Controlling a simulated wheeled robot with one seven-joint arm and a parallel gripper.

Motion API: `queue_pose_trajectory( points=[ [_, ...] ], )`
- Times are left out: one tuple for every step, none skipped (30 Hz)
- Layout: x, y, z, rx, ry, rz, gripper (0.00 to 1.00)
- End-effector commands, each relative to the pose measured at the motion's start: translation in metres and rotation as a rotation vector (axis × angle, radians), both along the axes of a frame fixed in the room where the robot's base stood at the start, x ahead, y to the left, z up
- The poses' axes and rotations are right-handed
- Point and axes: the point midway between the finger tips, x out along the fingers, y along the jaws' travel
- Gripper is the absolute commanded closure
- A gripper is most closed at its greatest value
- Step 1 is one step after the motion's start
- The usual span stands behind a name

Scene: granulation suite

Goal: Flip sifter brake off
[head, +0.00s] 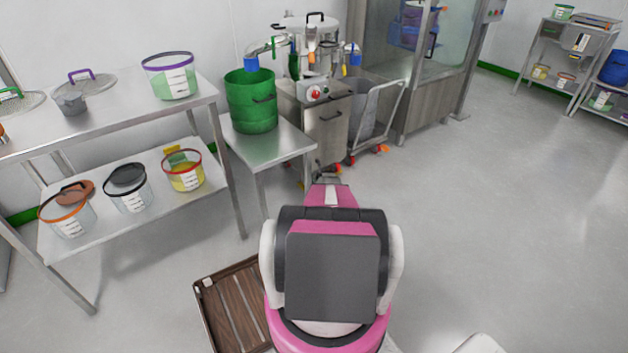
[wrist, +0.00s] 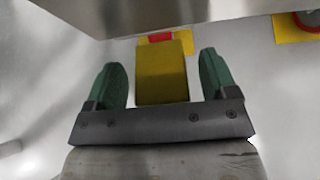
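The sifter (head: 325,120) is a steel cabinet on casters with a red knob on its front, standing at the back middle of the head view. My arm reaches to its lower front, and my gripper is largely hidden there behind my own arm. In the wrist view my gripper (wrist: 163,80) has its two green fingers apart. A yellow block (wrist: 163,75), which looks like the brake lever, lies between them with a narrow gap on each side. A red part (wrist: 158,38) shows at its far end, below a grey metal edge.
A small steel table (head: 265,148) with a green bucket (head: 251,102) stands left of the sifter. A grey cart (head: 372,110) stands close on its right. A brown slatted pallet (head: 233,305) lies on the floor at front left. The floor at right is clear.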

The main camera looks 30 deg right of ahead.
Motion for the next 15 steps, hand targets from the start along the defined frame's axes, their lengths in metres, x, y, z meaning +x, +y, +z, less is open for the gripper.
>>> queue_pose_trajectory(
  points=[
    [0.000,0.000,0.000,0.000,0.000,0.000,0.21],
    [0.000,0.000,0.000,0.000,0.000,0.000,0.21],
    [0.000,0.000,0.000,0.000,0.000,0.000,0.21],
    [-0.001,0.000,0.000,0.000,0.000,0.000,0.21],
    [-0.001,0.000,0.001,0.000,0.000,0.000,0.21],
    [-0.003,0.000,0.002,0.000,0.000,0.000,0.21],
    [-0.004,0.000,0.003,0.000,0.000,0.000,0.21],
    [-0.006,0.000,0.004,0.000,0.000,0.000,0.21],
    [-0.009,0.000,0.006,0.000,0.000,0.000,0.21],
    [-0.011,0.000,0.008,0.000,0.000,0.000,0.21],
    [-0.014,0.000,0.010,0.000,0.000,0.000,0.21],
    [-0.019,0.000,0.014,0.000,0.000,0.000,0.21],
    [-0.023,0.000,0.016,0.000,0.000,0.000,0.21],
    [-0.027,0.000,0.019,0.000,0.000,0.000,0.21],
    [-0.032,-0.001,0.024,0.000,0.000,0.000,0.21]
  ],
)
